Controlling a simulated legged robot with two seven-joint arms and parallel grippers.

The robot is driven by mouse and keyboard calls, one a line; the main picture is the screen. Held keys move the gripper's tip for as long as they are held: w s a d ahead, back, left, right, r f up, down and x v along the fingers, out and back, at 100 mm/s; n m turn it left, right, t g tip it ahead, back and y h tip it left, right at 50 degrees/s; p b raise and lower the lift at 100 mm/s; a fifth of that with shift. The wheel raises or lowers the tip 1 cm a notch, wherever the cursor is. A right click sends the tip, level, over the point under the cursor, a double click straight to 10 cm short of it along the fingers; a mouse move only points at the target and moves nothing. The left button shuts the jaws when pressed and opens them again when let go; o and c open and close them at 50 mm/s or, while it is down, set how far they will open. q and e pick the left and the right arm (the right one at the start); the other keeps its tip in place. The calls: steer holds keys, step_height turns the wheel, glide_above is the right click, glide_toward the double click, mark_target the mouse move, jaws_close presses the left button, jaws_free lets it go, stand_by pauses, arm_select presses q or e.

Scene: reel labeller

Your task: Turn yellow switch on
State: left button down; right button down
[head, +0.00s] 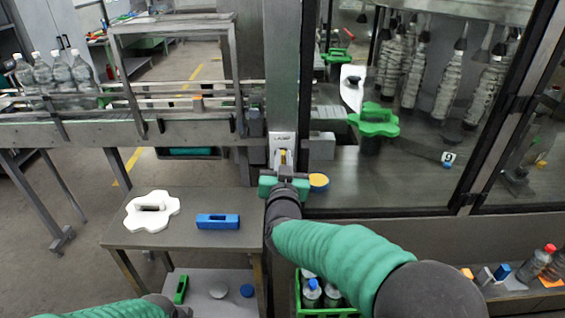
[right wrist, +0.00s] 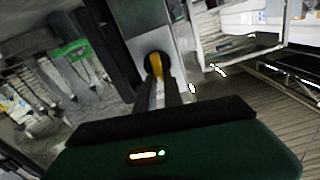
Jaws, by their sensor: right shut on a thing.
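The yellow switch (head: 283,157) sits on a pale switch box (head: 281,140) fixed to the grey post in the middle of the head view. It also shows in the right wrist view as a yellow handle (right wrist: 156,65) on a dark round base. My right gripper (head: 285,168) is at the switch, its two fingers (right wrist: 159,93) shut on the yellow handle. The fingers hide part of the handle. My left arm shows only at the bottom left of the head view, and its fingers are not visible.
A small table (head: 180,238) at left holds a white star-shaped piece (head: 152,226) and a blue block (head: 218,221). A yellow-topped round part (head: 318,181) lies right beside my right gripper. A conveyor with bottles (head: 60,72) runs at left. A green crate (head: 306,308) stands below.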

steer(key=shift+d+f+m+b, duration=0.25)
steer(key=shift+f+m+b, duration=0.15)
steer(key=shift+m+b, duration=2.35)
steer(key=shift+d+f+m+b, duration=0.25)
steer(key=shift+f+m+b, duration=0.15)
steer(key=shift+m+b, duration=2.35)
steer(key=shift+d+f+m+b, duration=0.25)
steer(key=shift+f+m+b, duration=0.15)
steer(key=shift+m+b, duration=2.3)
steer(key=c, duration=1.5)
jaws_free()
steer(key=shift+w+r, duration=0.1)
steer(key=shift+o, duration=0.2)
